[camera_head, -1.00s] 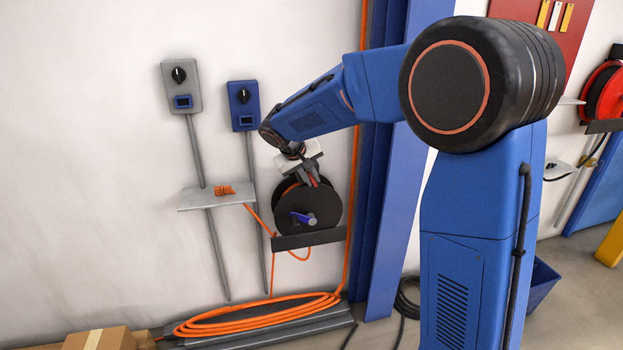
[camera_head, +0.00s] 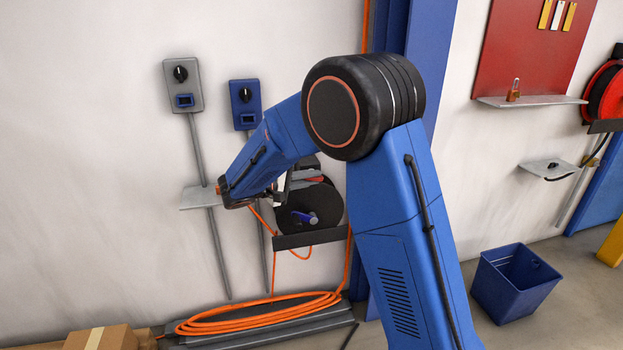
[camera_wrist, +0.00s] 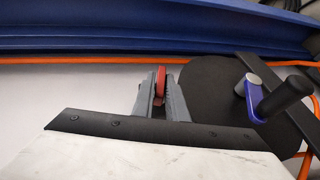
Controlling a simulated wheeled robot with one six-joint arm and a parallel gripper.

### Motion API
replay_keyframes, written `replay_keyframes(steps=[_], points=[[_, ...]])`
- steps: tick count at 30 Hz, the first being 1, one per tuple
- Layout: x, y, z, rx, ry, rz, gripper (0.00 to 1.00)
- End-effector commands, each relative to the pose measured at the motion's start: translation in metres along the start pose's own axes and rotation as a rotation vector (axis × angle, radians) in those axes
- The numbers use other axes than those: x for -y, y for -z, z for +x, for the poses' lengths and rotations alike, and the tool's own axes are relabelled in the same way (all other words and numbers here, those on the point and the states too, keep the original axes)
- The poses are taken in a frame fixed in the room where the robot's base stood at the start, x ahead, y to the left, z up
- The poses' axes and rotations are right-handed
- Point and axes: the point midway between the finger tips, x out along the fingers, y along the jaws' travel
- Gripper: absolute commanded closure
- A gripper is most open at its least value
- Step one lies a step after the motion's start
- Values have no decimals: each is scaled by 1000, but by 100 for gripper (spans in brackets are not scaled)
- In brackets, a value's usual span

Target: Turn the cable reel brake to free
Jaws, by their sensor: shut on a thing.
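The cable reel (camera_head: 294,216) is a black disc on the wall with a blue crank (camera_head: 303,217). In the wrist view the reel (camera_wrist: 205,90) is at the right, with the crank's black handle (camera_wrist: 285,97) toward the camera. A red lever (camera_wrist: 160,78), which looks like the reel's brake, stands at the reel's edge. My gripper (camera_wrist: 160,92) is shut on it, one grey finger on each side. In the head view the red lever (camera_head: 315,179) shows at the reel's top, and my gripper reaches it from the left. Its lower part is hidden by the fingers.
Two switch boxes, one grey (camera_head: 182,86) and one blue (camera_head: 244,105), are on the wall at left. A small shelf (camera_head: 196,198) is close to my wrist. Coiled orange cable (camera_head: 250,318) lies below. A blue bin (camera_head: 514,284) stands right.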

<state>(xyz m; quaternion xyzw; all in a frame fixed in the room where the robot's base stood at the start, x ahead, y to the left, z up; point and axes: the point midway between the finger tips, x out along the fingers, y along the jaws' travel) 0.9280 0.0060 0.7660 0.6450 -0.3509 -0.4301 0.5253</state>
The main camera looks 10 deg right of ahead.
Motion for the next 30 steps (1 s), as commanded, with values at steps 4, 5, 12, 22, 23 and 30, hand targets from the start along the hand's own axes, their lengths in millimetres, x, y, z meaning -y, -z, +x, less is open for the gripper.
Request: replay_keyframes(steps=[4, 5, 12, 22, 23, 30], points=[[3, -1, 0, 1, -84, -39, 100], [3, -1, 0, 2, -99, -45, 100], [3, -1, 1, 2, -176, -76, 100], [3, -1, 1, 3, -202, -87, 100], [3, -1, 1, 3, -202, -87, 100], [3, -2, 1, 3, -201, -87, 80]])
